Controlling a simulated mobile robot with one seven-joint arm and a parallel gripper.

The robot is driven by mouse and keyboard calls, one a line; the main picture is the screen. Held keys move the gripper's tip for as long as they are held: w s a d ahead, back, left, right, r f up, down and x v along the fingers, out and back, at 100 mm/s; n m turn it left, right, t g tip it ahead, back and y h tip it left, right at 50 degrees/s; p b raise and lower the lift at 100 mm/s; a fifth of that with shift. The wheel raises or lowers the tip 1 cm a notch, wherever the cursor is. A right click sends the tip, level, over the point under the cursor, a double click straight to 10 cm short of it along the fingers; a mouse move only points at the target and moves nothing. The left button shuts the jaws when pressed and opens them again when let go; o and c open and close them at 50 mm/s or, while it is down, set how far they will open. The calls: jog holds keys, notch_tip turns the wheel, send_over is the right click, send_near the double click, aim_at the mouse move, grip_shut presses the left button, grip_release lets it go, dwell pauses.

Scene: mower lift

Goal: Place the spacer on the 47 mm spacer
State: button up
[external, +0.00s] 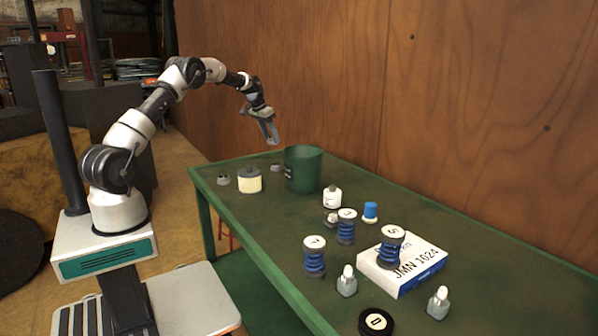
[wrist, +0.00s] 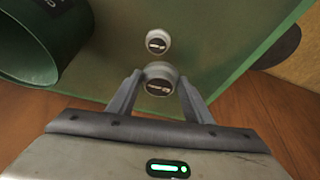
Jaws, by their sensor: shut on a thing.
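My gripper (wrist: 159,84) is shut on a grey round spacer (wrist: 158,80) with a dark label, seen between the fingertips in the wrist view. In the external view my gripper (external: 273,142) is in the air above the table's far end, and the held part cannot be made out there. A similar grey spacer (wrist: 157,42) stands apart on the table just beyond the fingertips in the wrist view. The external view shows two small grey pieces on the table, one at left (external: 223,180) and one beside the bin (external: 276,168). Their labels are too small to read.
A green bin (external: 304,170) stands close to the gripper. A cream-and-grey canister (external: 249,180) is left of it. Blue springs (external: 314,258), a white box (external: 402,265), small bottles (external: 346,283) and a black disc (external: 376,321) fill the near end. A wooden wall (external: 460,110) runs behind the table.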

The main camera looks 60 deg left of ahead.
jog(key=shift+w+d, duration=0.4)
jog(key=shift+d, duration=0.1)
jog(key=shift+d+f, duration=0.1)
jog(key=shift+f, duration=0.25)
notch_tip(320, 180, down, 9)
jog(key=shift+b, duration=0.75)
jog(key=shift+f, duration=0.2)
jog(key=o, duration=1.2)
